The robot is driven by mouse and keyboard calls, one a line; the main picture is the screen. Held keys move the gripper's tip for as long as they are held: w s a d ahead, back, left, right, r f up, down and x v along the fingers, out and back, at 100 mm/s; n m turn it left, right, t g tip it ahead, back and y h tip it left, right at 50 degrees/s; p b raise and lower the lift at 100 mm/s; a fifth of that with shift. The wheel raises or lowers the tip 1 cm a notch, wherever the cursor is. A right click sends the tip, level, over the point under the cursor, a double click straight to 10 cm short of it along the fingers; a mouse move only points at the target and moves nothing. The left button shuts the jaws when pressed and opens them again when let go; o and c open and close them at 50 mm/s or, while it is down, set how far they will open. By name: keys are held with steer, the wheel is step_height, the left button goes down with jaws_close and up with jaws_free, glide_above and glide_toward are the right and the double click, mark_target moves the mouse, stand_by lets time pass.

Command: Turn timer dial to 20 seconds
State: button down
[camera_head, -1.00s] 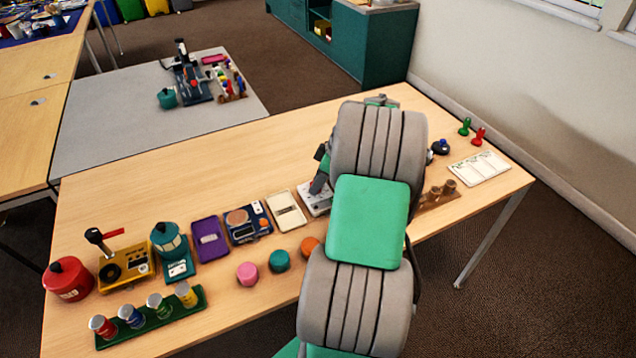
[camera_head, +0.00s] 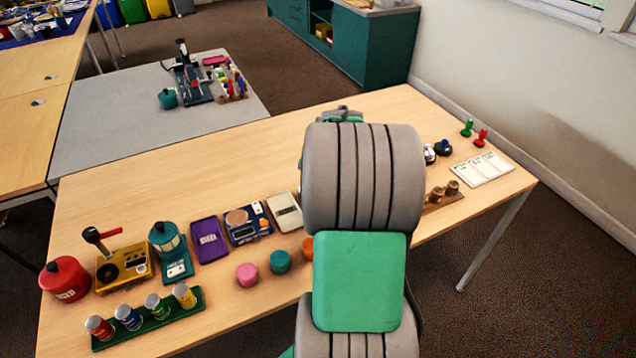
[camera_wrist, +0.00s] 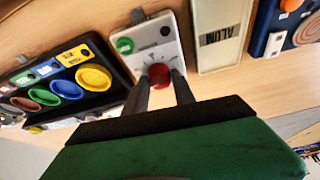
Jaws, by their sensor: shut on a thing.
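The timer is a white panel (camera_wrist: 150,40) in the wrist view, with a red dial (camera_wrist: 160,74), a green button (camera_wrist: 124,46) and a small dark window near its top. Marks round the dial are too small to read. My gripper (camera_wrist: 166,84) has its two dark fingers on either side of the red dial and is shut on it. The fingers hide part of the dial and the panel's lower end. In the head view my arm hides the timer and my gripper.
In the wrist view, a black box (camera_wrist: 104,55) with several coloured round pieces lies left of the timer, and a pale labelled case (camera_wrist: 221,30) lies right. A blue scale (camera_wrist: 262,35) is beyond it. Pink (camera_head: 247,274) and teal (camera_head: 280,261) pucks sit near the table's front.

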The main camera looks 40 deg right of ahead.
steer(key=m, duration=0.2)
steer(key=m+g+h, duration=0.1)
steer(key=m, duration=0.1)
steer(key=shift+w+a+m, duration=0.1)
steer(key=shift+w+m, duration=0.05)
steer(key=shift+m, duration=0.15)
steer(key=shift+m+g+h, duration=0.35)
steer(key=shift+m, duration=0.8)
steer(key=shift+m+g+h, duration=0.35)
steer(key=shift+m, duration=0.8)
steer(key=c, duration=1.1)
jaws_free()
steer(key=shift+o, duration=0.2)
steer(key=v, duration=0.7)
steer(key=shift+a+r, duration=0.2)
steer(key=shift+r, duration=0.15)
